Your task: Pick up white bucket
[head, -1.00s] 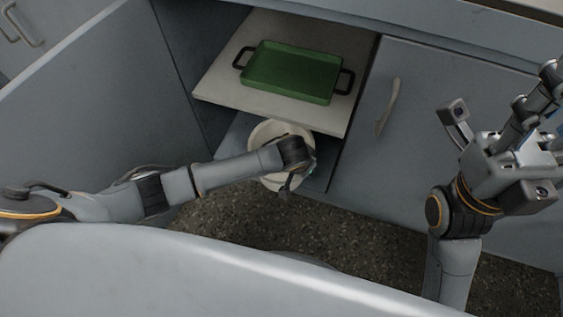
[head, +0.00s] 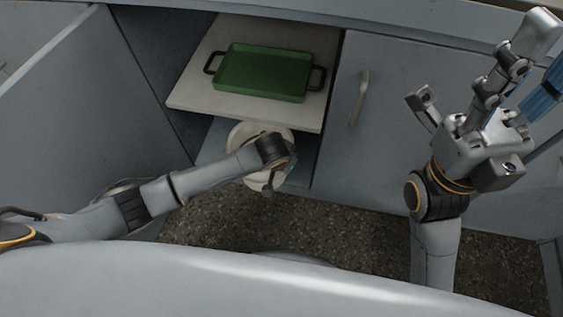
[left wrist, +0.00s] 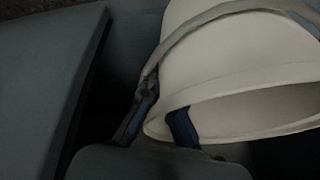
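The white bucket (head: 245,136) stands in the open cabinet below the shelf, partly hidden by my left arm. In the left wrist view the bucket (left wrist: 225,60) looks tilted, its rim and grey handle (left wrist: 195,27) close up. My left gripper (left wrist: 163,108) has its fingers close together at the rim, one outside near the handle's pivot, the other passing behind the rim edge. It looks shut on the bucket wall. In the head view the left gripper (head: 270,185) is over the bucket's right front side. My right gripper (head: 478,85) is open and empty, raised at the right.
A green tray (head: 262,72) with black handles lies on the white shelf (head: 200,95) above the bucket. An open cabinet door (head: 75,110) stands at the left. A closed door (head: 395,140) with a handle (head: 358,98) is at the right. The speckled floor (head: 330,220) is clear.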

